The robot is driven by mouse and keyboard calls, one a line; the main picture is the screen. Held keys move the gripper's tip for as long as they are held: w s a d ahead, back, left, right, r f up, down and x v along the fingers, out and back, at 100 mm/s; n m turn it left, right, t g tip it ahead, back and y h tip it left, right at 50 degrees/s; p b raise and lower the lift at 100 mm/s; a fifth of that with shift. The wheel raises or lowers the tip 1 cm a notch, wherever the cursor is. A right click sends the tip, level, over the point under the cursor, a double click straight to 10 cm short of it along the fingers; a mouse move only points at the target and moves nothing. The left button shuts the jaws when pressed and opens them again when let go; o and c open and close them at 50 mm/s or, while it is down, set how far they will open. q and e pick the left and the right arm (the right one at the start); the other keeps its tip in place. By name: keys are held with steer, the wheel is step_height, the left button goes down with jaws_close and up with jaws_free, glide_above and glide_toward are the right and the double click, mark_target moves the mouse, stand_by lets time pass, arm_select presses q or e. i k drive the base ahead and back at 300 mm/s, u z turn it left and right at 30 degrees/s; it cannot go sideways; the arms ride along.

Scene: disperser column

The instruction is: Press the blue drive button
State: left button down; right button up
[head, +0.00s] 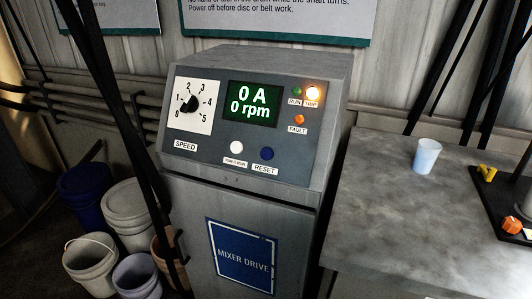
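The mixer drive cabinet (330,75) stands in the middle with a sloping control panel. The blue button (267,154) is at the lower right of the panel, above a label reading RESET. A white button (236,147) is just left of it, its small label apparently reading TIMED RUN. The display (253,103) reads 0 A and 0 rpm. A black speed knob (189,104) sits on a white dial. Neither gripper is in view.
Several buckets (92,262) stand at the lower left. Dark slanted bars cross the left side. The space before the panel looks clear.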

mark_target(267, 154)
steer(key=k, duration=1.3)
steer(key=z, duration=0.85)
steer(key=i, duration=1.2)
steer(key=u, duration=0.3)
